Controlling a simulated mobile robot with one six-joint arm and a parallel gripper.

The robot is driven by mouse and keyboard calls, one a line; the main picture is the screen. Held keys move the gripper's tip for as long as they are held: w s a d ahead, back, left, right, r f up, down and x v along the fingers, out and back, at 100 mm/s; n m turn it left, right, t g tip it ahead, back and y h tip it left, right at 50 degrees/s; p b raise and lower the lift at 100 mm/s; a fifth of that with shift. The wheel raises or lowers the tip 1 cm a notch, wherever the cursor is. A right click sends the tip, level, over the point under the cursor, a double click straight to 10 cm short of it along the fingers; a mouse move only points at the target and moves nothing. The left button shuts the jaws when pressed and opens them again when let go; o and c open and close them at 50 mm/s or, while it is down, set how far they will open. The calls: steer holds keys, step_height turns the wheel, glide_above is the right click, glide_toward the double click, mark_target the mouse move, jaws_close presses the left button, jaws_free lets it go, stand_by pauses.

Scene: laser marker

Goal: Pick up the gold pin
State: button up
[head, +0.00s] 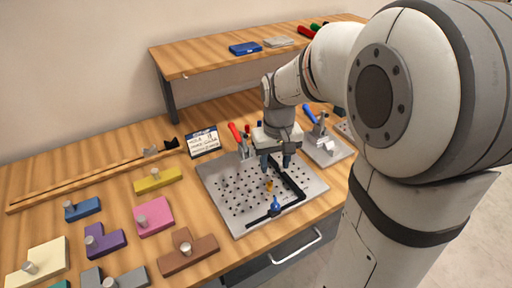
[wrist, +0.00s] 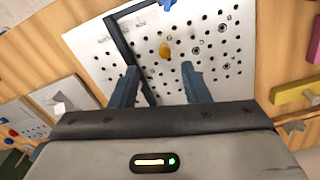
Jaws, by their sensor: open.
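The gold pin (head: 269,185) stands on the perforated metal plate (head: 236,222), near the black L-shaped bar. In the wrist view the gold pin (wrist: 166,51) shows ahead of the fingertips, between their lines. My gripper (head: 276,163) is above the plate, behind the pin in the head view. In the wrist view its two blue fingers (wrist: 161,84) are apart with nothing between them. The pin is apart from both fingers.
The black L-shaped bar (head: 290,183) and a blue knob (head: 275,204) are on the plate. Clamps with a red handle (head: 235,131) and a blue handle (head: 309,113) stand behind. Coloured knobbed blocks, such as a pink one (head: 154,217), lie to the left.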

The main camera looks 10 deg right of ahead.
mark_target(270, 184)
steer(key=f, duration=0.5)
steer(key=w+f, duration=0.1)
steer(key=f, duration=0.2)
steer(key=shift+a+f, duration=0.1)
steer(key=shift+a, duration=0.3)
steer(key=shift+c, duration=0.2)
jaws_close()
